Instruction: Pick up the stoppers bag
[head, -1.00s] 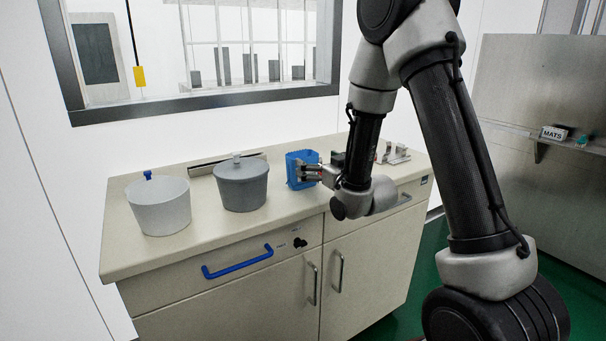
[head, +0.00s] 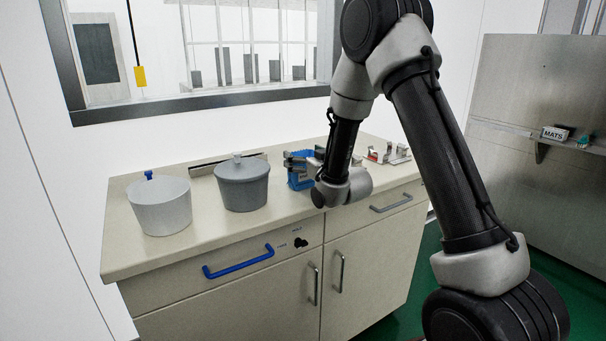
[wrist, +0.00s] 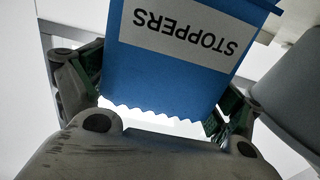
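The stoppers bag is blue with a jagged edge and a white label reading STOPPERS. It stands on the counter (head: 225,232) in the head view (head: 300,183). In the wrist view the bag (wrist: 165,85) fills the upper middle, its label upside down and its jagged edge towards my palm. My gripper (head: 302,160) is at the top of the bag. In the wrist view my gripper (wrist: 160,100) is open, with one finger at each side of the bag. Whether the pads touch it is unclear. My wrist partly hides the bag in the head view.
Small metal parts (head: 390,154) lie to the right. A window (head: 240,50) is behind the counter.

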